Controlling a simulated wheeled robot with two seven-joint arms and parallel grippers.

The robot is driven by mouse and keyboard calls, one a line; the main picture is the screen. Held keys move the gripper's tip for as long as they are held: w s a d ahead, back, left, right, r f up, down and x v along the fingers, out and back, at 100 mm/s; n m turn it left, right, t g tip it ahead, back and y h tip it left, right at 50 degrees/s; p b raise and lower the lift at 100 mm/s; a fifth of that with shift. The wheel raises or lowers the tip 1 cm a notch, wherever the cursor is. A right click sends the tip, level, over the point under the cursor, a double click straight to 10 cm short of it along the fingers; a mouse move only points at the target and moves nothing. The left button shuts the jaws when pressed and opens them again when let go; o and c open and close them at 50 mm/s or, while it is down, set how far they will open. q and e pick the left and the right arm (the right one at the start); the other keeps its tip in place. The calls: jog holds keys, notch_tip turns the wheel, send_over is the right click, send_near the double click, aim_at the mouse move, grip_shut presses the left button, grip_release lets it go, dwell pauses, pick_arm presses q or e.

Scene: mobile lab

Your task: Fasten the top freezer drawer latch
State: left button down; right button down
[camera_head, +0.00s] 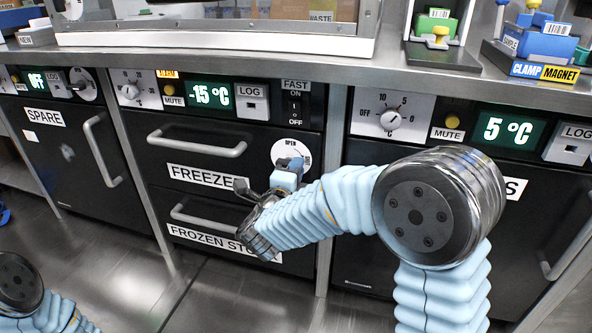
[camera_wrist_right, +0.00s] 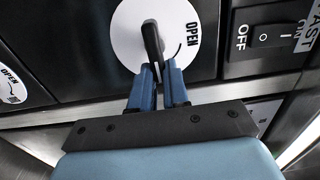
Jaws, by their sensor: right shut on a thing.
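The top freezer drawer (camera_head: 262,163) is a black front with a grey bar handle and a FREEZER label; it looks closed. Its latch is a white round plate (camera_head: 291,146) marked OPEN at the right end of the drawer. In the right wrist view the plate (camera_wrist_right: 125,25) carries a black lever (camera_wrist_right: 151,38). My right gripper (camera_head: 295,165) is at the latch, with its blue fingers (camera_wrist_right: 158,75) shut on the lever's near end. The gripper partly hides the plate in the head view. My left arm shows at the lower left, but its gripper is out of view.
The frozen storage drawer (camera_head: 215,212) is below, partly behind my right arm. Another OPEN latch plate (camera_wrist_right: 12,86) shows at the wrist view's left edge. A rocker switch (camera_head: 295,107) sits just above the latch. The counter (camera_head: 250,55) overhangs the panels.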

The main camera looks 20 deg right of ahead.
jog(key=c, duration=1.1)
grip_release()
jog(key=p+v, duration=0.1)
jog(key=v, duration=1.3)
jog(key=shift+w, duration=0.1)
